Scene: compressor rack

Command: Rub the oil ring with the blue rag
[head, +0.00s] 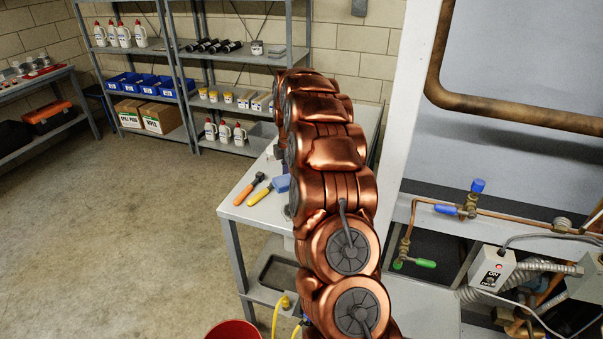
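A small blue item (282,183), which may be the blue rag, lies on the grey bench (238,212), partly hidden by my copper-coloured arm. I cannot make out an oil ring; the compressor rack (437,296) on the right shows only in part. My arm rises through the middle of the view and reaches away over the bench. My gripper does not show at its far end, so what it holds is hidden.
Two screwdrivers, one orange (249,189) and one yellow (261,194), lie on the bench. A red bucket (233,331) stands at the bottom edge. Valved copper pipes (515,218) and a switch box (492,268) are right. Open floor lies left, before the shelves (180,98).

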